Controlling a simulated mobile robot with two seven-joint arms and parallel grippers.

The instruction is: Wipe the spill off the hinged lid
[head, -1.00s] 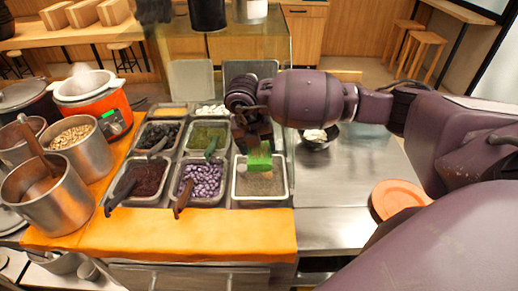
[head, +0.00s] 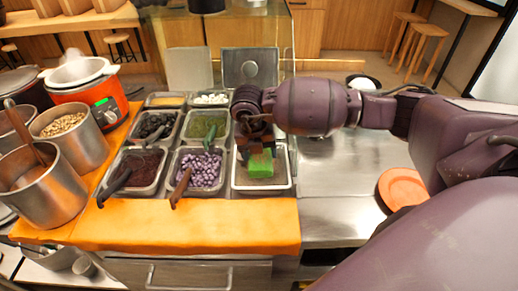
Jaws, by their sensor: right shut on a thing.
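My right gripper (head: 252,142) comes in from the right and is shut on a green sponge (head: 261,164). The sponge is over the white-rimmed rectangular panel or pan (head: 262,188) at the front right of the topping pans. I cannot tell whether it touches the surface. A dull grey-brown surface shows around the sponge inside that rim; I cannot tell how much of it is spill. My left gripper is not in view.
Topping pans with purple beans (head: 201,172) and dark red beans (head: 140,168) lie left of the sponge, with utensil handles sticking out. Steel pots (head: 75,150) and an orange cooker (head: 87,88) stand further left. The steel counter (head: 335,180) is clear before the orange plate (head: 401,188).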

